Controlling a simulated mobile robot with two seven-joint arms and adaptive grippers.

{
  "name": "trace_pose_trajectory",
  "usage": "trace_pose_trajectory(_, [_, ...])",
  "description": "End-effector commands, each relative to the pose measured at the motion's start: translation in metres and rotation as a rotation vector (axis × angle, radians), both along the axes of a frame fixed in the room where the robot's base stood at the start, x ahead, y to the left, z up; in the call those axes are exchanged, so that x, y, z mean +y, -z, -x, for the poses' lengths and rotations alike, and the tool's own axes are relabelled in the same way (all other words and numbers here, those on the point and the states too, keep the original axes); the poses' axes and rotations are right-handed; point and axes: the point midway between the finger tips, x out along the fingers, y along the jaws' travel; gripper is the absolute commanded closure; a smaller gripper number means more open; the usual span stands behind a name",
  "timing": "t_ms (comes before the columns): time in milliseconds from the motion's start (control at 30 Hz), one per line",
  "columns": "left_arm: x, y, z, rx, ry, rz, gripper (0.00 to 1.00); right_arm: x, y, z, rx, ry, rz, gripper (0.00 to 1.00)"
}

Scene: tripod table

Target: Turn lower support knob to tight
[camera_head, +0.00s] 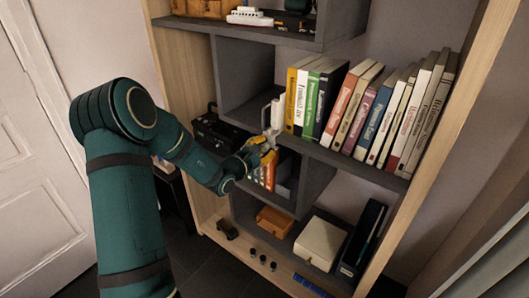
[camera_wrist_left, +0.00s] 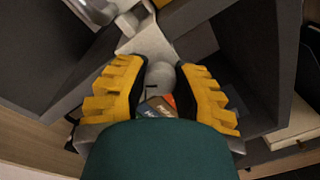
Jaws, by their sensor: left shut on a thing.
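A pale grey support bracket (camera_head: 274,117) stands on the edge of the dark middle shelf, left of the row of books. Its arm also shows at the top of the left wrist view (camera_wrist_left: 145,38). A round grey knob (camera_wrist_left: 160,75) sits below the bracket in the wrist view, between the yellow ribbed fingers. My left gripper (camera_head: 264,148) reaches in at the shelf edge and is shut on this knob. The knob is mostly hidden by the fingers in the head view, and its turn position cannot be read. My right gripper is not in view.
Several upright books (camera_head: 368,110) stand right of the bracket. A black case (camera_head: 215,132) lies behind my left arm. The lower shelf holds an orange box (camera_head: 274,221), a cream box (camera_head: 319,242) and a dark binder (camera_head: 362,238). Smaller books stand just below the gripper.

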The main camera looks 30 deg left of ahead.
Motion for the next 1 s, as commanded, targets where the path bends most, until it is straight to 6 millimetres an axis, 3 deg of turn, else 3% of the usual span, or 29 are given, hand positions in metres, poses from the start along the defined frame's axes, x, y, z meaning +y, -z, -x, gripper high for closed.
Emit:
trace_pose_trajectory(700, [-0.001,-0.0007,-0.0006,-0.053,0.001,-0.667,1.0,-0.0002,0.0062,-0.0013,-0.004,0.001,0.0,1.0])
trace_pose_trajectory(1000, [-0.0006,-0.0011,-0.0007,-0.07,-0.002,-0.868,1.0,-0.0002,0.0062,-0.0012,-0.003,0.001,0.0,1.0])
